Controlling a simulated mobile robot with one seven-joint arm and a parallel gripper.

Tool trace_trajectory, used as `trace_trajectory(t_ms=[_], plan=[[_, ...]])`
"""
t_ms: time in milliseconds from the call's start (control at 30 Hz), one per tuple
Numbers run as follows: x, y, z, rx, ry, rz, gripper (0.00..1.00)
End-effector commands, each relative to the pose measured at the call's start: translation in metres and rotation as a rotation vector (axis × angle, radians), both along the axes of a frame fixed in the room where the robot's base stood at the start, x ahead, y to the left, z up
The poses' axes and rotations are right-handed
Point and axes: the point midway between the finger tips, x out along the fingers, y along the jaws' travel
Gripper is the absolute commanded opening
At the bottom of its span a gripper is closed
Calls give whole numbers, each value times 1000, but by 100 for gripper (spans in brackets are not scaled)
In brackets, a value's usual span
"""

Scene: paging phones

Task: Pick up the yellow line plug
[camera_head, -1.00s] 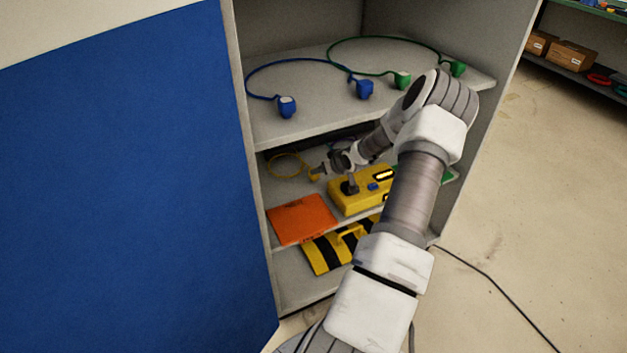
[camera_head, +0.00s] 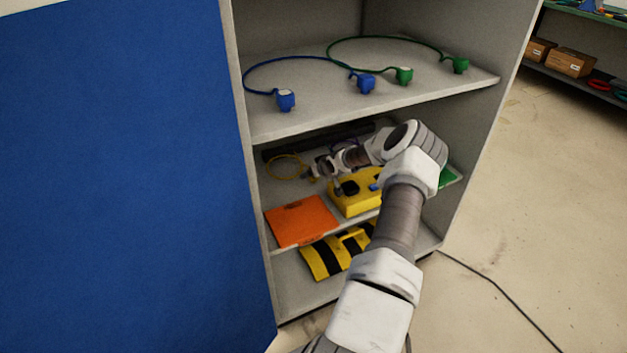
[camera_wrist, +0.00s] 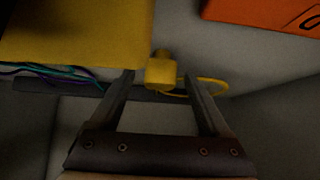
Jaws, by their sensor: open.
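The yellow line plug (camera_wrist: 161,72) shows in the wrist view between and just past the fingertips of my gripper (camera_wrist: 158,76). My gripper is open, with one finger on each side of the plug; I cannot tell whether either touches it. A yellow cord (camera_wrist: 213,86) loops to the right of the plug, passing by the right finger. In the head view the yellow cord (camera_head: 284,167) lies on the middle shelf, left of my gripper (camera_head: 313,171). The plug is too small and covered to make out in the head view.
The yellow box (camera_head: 352,203) and orange folder (camera_head: 301,221) lie close by on the middle shelf (camera_head: 278,189). The upper shelf (camera_head: 310,121), with blue plugs (camera_head: 285,100) and green plugs (camera_head: 403,76), is above my arm. A blue panel (camera_head: 110,190) stands left.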

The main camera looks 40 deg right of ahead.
Motion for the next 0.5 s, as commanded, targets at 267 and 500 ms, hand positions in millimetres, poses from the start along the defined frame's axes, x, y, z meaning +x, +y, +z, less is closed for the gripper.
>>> trace_trajectory(t_ms=[267,500], plan=[[0,0,0,-1,0,1,64],[0,0,0,0,0,0,21]])
